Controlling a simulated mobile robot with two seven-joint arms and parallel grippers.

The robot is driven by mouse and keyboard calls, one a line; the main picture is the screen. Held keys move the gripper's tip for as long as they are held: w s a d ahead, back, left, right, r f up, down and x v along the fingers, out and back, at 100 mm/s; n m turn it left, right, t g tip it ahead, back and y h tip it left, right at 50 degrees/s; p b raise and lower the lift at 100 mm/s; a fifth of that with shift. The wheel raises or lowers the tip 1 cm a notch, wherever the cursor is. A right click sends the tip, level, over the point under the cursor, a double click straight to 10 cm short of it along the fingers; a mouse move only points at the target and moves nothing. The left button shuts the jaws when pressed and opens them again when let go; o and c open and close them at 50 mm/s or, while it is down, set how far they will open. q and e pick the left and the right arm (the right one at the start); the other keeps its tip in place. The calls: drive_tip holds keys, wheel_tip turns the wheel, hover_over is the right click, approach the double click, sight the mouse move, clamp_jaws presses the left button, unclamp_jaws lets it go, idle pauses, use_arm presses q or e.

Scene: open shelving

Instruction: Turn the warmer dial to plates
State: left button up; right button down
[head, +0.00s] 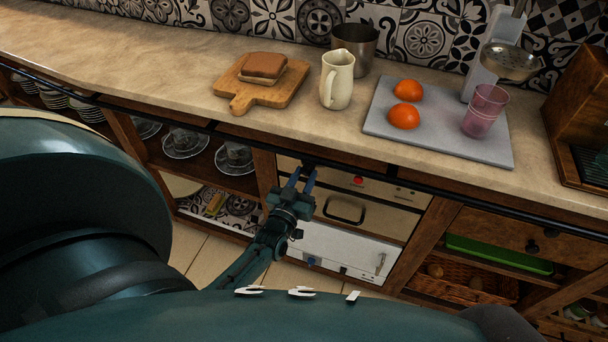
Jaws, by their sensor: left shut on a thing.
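The warmer (375,219) is a cream built-in unit under the counter, with a control panel (335,176) along its top and a black-handled drawer front below. A red round spot (358,181) shows on the panel, with small dark marks to its right. My left gripper (303,175) reaches up to the left part of the panel, its two blue-tipped fingers shut on the dark dial (308,163) there. The fingers mostly cover the dial, so its setting and labels cannot be read. My right gripper is out of view.
A black rail (390,169) runs along the counter edge just above the panel. A white appliance (345,250) sits below the warmer. Shelves with glass cups (234,158) stand left, a wicker basket (460,284) right. A jug (337,80) and cutting board (285,92) stand on the counter.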

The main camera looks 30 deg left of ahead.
use_arm(q)
drive_tip(key=shift+a+m+h+p, duration=0.1)
drive_tip(key=shift+m+h+p, duration=0.35)
drive_tip(key=shift+m, duration=1.85)
drive_tip(key=o, duration=1)
drive_tip(key=shift+c, duration=0.2)
drive_tip(key=s+d, duration=0.2)
drive_tip(key=s, duration=1.1)
drive_tip(key=shift+f, duration=0.4)
